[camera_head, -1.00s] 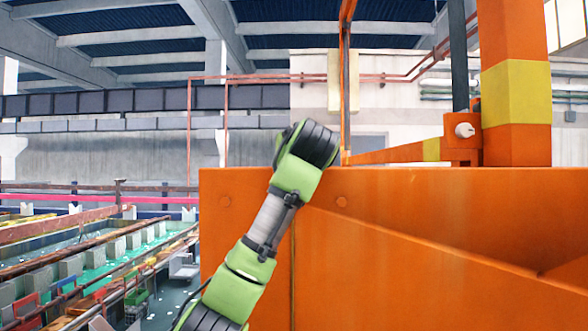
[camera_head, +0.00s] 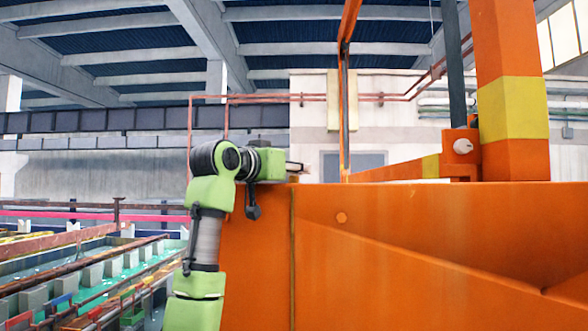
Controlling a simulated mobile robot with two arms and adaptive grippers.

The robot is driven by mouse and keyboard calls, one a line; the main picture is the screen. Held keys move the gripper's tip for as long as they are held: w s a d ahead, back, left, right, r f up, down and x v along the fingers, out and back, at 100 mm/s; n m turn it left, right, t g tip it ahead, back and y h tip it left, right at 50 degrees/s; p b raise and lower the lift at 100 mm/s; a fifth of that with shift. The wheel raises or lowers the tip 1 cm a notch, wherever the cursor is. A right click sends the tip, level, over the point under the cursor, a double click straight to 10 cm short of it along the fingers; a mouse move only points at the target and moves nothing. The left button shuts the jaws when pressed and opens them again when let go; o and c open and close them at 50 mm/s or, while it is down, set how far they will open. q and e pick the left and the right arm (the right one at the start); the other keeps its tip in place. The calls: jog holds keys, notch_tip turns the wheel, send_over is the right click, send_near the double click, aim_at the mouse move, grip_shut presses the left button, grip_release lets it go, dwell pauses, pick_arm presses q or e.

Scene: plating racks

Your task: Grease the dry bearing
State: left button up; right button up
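My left arm rises from the lower left. Its wrist bends right over the top edge of the orange machine. My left gripper (camera_head: 297,167) shows small at the end, partly hidden behind the wrist, just above that edge. Whether its fingers are open or shut is unclear, and nothing held can be made out. An orange block (camera_head: 461,145) with a pale round piece (camera_head: 463,145) on its face sits beside the dark upright rod (camera_head: 456,65), right of the gripper and apart from it. I cannot tell whether this is the dry bearing. No grease tool is recognisable. My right gripper is not in view.
A large orange machine panel (camera_head: 420,230) fills the lower right. An orange post with a yellow band (camera_head: 513,108) stands at the right. A thin orange upright (camera_head: 345,110) stands behind the panel. Rows of tanks and rails (camera_head: 90,270) lie lower left.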

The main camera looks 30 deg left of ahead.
pick_arm(q)
jog(key=shift+r, duration=0.15)
jog(key=o, duration=1.2)
jog(key=shift+c, duration=0.2)
jog(key=s, duration=1.2)
jog(key=shift+d, duration=0.1)
